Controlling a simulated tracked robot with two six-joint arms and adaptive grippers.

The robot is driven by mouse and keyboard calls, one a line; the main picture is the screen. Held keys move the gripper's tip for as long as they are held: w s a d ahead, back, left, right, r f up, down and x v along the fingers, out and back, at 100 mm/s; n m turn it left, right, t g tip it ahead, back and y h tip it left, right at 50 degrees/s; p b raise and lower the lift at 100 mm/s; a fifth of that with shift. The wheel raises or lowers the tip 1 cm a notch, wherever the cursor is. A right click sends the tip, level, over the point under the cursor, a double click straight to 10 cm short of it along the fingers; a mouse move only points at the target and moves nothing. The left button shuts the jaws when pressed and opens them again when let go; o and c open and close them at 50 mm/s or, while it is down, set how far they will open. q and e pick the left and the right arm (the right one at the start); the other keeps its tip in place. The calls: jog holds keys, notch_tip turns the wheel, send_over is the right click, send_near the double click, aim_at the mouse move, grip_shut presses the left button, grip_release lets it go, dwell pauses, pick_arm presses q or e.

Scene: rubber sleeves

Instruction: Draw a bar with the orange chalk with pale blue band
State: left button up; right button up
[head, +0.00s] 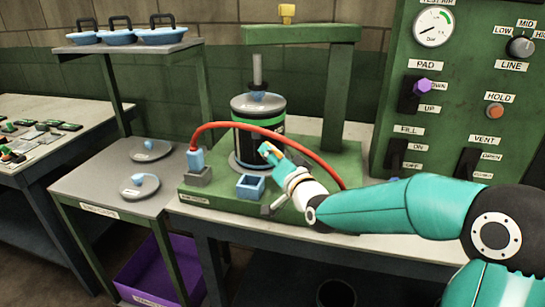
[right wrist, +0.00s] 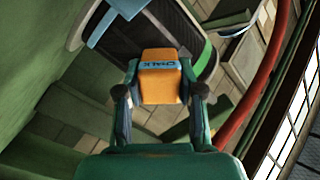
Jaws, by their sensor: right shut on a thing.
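The orange chalk with a pale blue band (right wrist: 160,88) is between the two fingers of my right gripper (right wrist: 160,97) in the right wrist view. The band reads "CHALK". In the head view my right gripper (head: 277,160) is shut on the chalk, in front of a black cylinder (head: 247,143) with a green band and grey top. The cylinder also shows behind the chalk in the right wrist view (right wrist: 172,22). I cannot tell whether the chalk touches it. No drawn bar can be made out. My left gripper is not in view.
The cylinder stands on a green press (head: 300,36). A red hose (head: 300,150) arches from a blue block (head: 195,160) past my right gripper. An open blue box (head: 251,188) sits close below. A green control panel (head: 465,95) is at right, a grey shelf stand (head: 115,185) at left.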

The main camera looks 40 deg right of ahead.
jog(key=shift+w+d, duration=0.15)
jog(key=shift+w, duration=0.85)
dwell(0.4)
jog(key=shift+s+d+f+b, duration=0.1)
jog(key=shift+s+d+b, duration=0.1)
jog(key=shift+d+b, duration=0.65)
jog(key=shift+s+d+b, duration=0.25)
jog(key=shift+d+b, duration=0.5)
jog(key=shift+d, duration=0.35)
jog(key=shift+w+b, duration=0.1)
jog(key=shift+b, duration=0.35)
jog(key=shift+w+a+b, duration=0.1)
jog(key=shift+a+b, duration=0.2)
jog(key=shift+a, duration=0.4)
jog(key=shift+w+a, duration=0.25)
jog(key=shift+a, duration=1)
jog(key=shift+s, duration=0.1)
